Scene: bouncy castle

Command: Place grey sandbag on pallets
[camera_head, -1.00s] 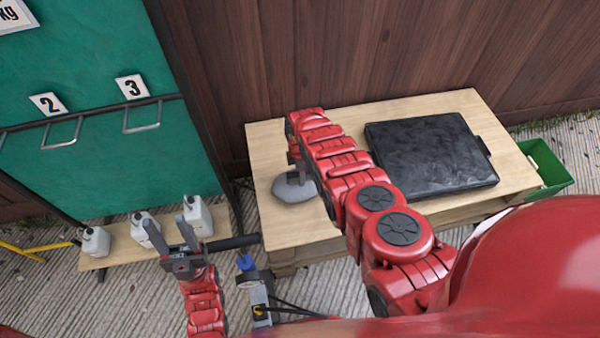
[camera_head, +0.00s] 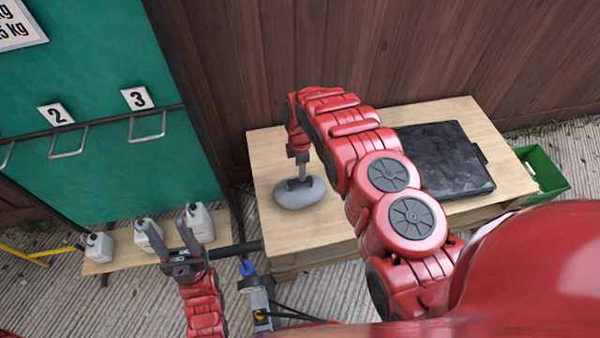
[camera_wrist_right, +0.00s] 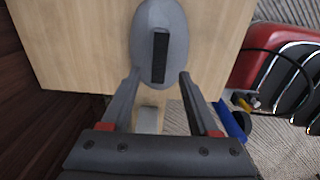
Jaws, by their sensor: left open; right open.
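The grey sandbag (camera_head: 311,195) lies on the left part of the wooden table (camera_head: 345,222). It is a rounded oval with a dark strap on top. My right gripper (camera_head: 299,178) points down over it. In the right wrist view the sandbag (camera_wrist_right: 145,45) lies ahead of the open fingers of my right gripper (camera_wrist_right: 160,74), its near end between the tips. I cannot tell whether they touch it. My left gripper (camera_head: 166,222) is open and empty, pointing up in front of the white jugs. I cannot make out pallets for certain.
A black slab (camera_head: 445,160) lies on the table's right part. A green crate (camera_head: 540,175) stands beyond its right end. White jugs (camera_head: 200,222) stand on a low plank before the green board (camera_head: 110,180). A wooden wall (camera_head: 400,50) closes off the back.

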